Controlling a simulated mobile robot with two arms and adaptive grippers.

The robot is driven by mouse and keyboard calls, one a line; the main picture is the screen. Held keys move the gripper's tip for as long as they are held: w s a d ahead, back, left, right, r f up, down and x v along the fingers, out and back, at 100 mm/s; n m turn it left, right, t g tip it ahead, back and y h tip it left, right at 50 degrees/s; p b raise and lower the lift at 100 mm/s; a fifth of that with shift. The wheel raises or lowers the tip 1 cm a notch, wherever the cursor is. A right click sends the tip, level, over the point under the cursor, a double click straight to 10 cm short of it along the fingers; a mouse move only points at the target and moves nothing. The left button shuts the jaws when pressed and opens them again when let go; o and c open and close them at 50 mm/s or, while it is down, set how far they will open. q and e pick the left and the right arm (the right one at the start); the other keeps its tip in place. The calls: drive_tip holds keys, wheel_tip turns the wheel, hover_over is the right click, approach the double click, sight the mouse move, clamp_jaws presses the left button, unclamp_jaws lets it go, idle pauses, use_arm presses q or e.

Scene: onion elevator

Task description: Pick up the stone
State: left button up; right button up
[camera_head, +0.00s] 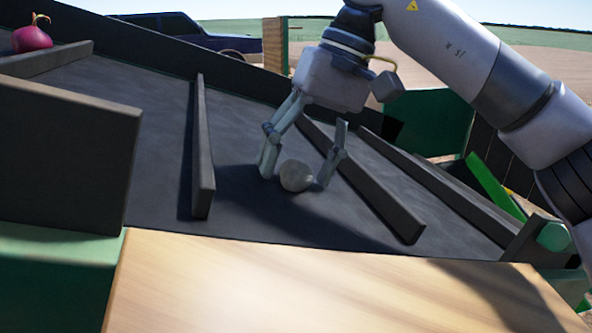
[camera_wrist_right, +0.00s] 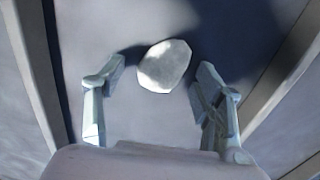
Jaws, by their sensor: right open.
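The stone (camera_head: 296,176) is pale grey and rounded and lies on the dark conveyor belt (camera_head: 150,150). My right gripper (camera_head: 297,174) is over it, pointing down, with its open fingers on either side of the stone in the head view. In the right wrist view the stone (camera_wrist_right: 165,66) lies between and slightly beyond the two open fingertips of my right gripper (camera_wrist_right: 160,76). A gap shows between the stone and each finger there. My left gripper is not in view.
Raised dark slats (camera_head: 203,150) cross the belt on both sides of the stone. A red onion (camera_head: 32,36) sits at the far upper left. A wooden board (camera_head: 330,290) lies in front, and a dark side wall (camera_head: 60,155) stands at the left.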

drive_tip(key=c, duration=1.3)
drive_tip(key=shift+c, duration=0.4)
drive_tip(key=shift+r, duration=0.15)
